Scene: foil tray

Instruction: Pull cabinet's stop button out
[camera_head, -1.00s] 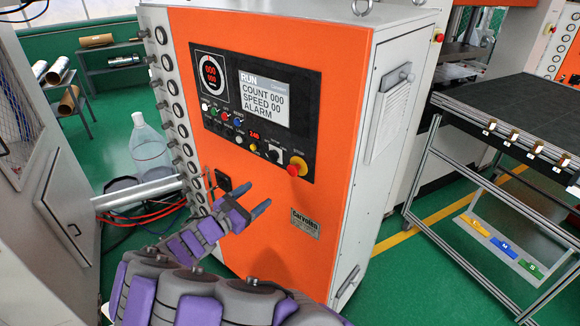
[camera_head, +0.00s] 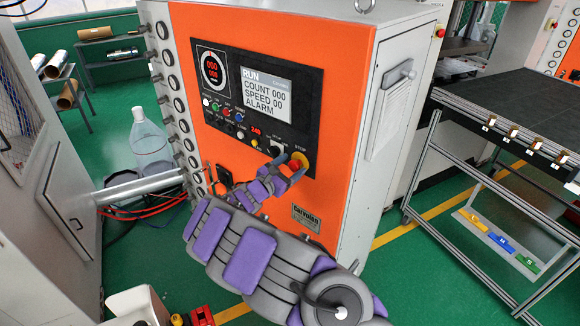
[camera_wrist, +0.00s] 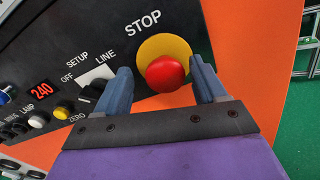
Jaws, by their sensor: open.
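The cabinet (camera_head: 290,205) is orange with a black control panel on its front. Its stop button is a red mushroom head (camera_head: 295,165) on a yellow round plate, at the lower right of the panel. In the wrist view the red stop button (camera_wrist: 165,73) sits below the word STOP. My gripper (camera_head: 288,164) is open right at the button. In the wrist view its two blue-grey fingers (camera_wrist: 165,82) stand on either side of the red head, with gaps visible, the left gap wider. I cannot tell how deep the fingertips reach.
A setup/line selector knob (camera_wrist: 92,90) is close beside the left finger in the wrist view. A yellow zero button (camera_wrist: 63,108) and a red 240 display (camera_wrist: 41,90) lie further left. A dark-topped cart (camera_head: 510,115) stands to the right.

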